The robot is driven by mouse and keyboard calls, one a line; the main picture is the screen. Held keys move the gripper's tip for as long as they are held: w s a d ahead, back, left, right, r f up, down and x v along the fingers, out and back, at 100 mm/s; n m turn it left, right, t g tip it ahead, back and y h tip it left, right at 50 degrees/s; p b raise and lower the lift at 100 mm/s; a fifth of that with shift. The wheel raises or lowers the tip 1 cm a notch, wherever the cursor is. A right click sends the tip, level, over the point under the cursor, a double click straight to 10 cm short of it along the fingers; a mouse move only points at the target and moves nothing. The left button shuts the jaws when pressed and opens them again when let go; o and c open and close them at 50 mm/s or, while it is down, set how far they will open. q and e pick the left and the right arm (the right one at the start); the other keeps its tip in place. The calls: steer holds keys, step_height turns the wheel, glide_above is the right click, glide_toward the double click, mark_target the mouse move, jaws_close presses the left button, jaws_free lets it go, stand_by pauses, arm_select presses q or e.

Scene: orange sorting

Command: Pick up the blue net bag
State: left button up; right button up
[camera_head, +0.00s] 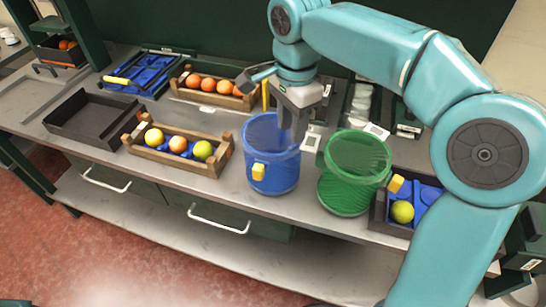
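The blue net bag (262,188) stands upright on the grey bench near its front edge, round and open at the top, with a yellow tag on its front. My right gripper (291,127) comes down from above, with its fingers at the back right part of the bag's rim. The fingers overlap the rim in the picture. I cannot tell whether they touch the net or how far apart they are. My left gripper is not in view.
A green net bag (346,188) stands close to the right. A dark tray (378,219) with a yellow-green fruit is beyond it. A wooden crate of fruit (216,163) is close to the left, and another crate (214,99) is behind. An empty dark tray (91,122) lies further left.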

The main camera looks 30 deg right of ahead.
mark_target(290, 151)
steer(key=f, duration=0.9)
steer(key=shift+s+a+f, duration=0.2)
steer(key=shift+s+a, duration=0.1)
steer(key=shift+s, duration=0.1)
steer(key=shift+w+d+f, duration=0.1)
steer(key=shift+w+f, duration=0.05)
steer(key=shift+f, duration=0.25)
steer(key=shift+r, duration=0.1)
steer(key=shift+c, duration=1.2)
jaws_close()
